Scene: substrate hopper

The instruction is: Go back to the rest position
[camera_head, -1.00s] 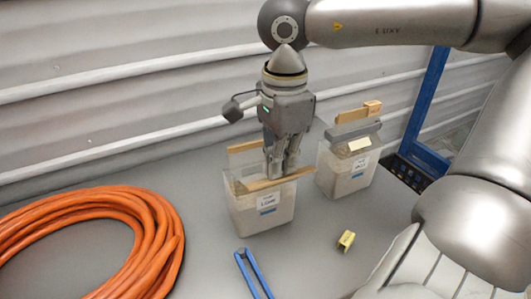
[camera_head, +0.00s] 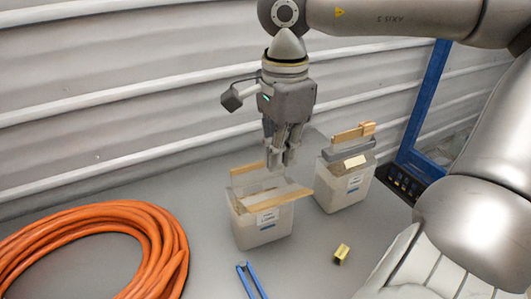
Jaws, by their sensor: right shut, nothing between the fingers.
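My right gripper (camera_head: 281,158) points down above the nearer clear hopper (camera_head: 262,222). Its fingers are close together with nothing between them, and they look clear of the hopper. That hopper has a label on its front and a wooden strip (camera_head: 278,200) along its front top edge. A clear lid or flap and another wooden piece show at its back. A second hopper (camera_head: 343,190) stands to the right, with a grey top and a wooden piece (camera_head: 353,131) above it. My left gripper is not in view.
A coiled orange hose (camera_head: 110,215) lies on the grey table at left. A blue tool (camera_head: 251,281) lies at the front, and a small yellow block (camera_head: 341,253) sits right of it. A corrugated wall (camera_head: 120,90) and a blue post (camera_head: 424,105) stand behind.

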